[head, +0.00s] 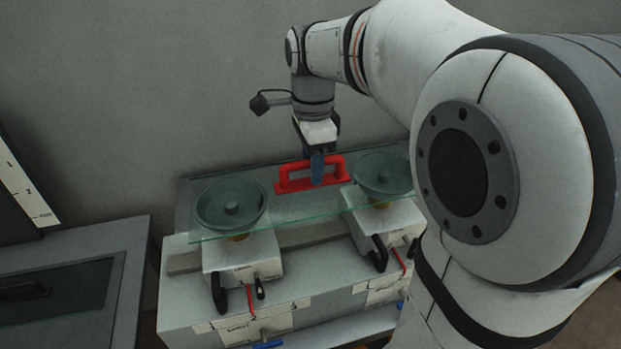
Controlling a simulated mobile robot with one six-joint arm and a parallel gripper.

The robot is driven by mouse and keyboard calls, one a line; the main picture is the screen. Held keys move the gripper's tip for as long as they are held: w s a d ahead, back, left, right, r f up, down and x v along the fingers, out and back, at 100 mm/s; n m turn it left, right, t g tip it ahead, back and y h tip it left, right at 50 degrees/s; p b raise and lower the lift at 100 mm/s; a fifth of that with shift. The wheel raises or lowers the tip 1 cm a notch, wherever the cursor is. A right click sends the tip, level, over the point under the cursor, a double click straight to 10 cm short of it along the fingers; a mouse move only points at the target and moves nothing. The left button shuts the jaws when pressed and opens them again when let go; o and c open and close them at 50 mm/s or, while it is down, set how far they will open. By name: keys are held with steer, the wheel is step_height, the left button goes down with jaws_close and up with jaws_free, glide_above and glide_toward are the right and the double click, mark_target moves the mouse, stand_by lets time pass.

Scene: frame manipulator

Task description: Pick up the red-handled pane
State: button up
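The glass pane (290,211) with a red handle (284,184) is in the middle of the head view. It is clear with greenish edges and lies roughly level above two round grey cups. My gripper (317,168) points down at the middle of the red handle. A blue finger of it overlaps the front of the handle. The far finger is hidden, so I cannot tell whether the gripper is closed on the handle. I cannot tell whether the pane touches the cups.
The left cup (231,206) and right cup (382,174) stand on white blocks with black levers, on a pale bench (185,304). A grey cabinet (125,262) with a dark panel is at the left. A grey wall stands behind. My arm covers the right side.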

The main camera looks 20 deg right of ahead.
steer(key=shift+c, duration=0.5)
jaws_close()
steer(key=shift+r, duration=0.1)
stand_by(0.8)
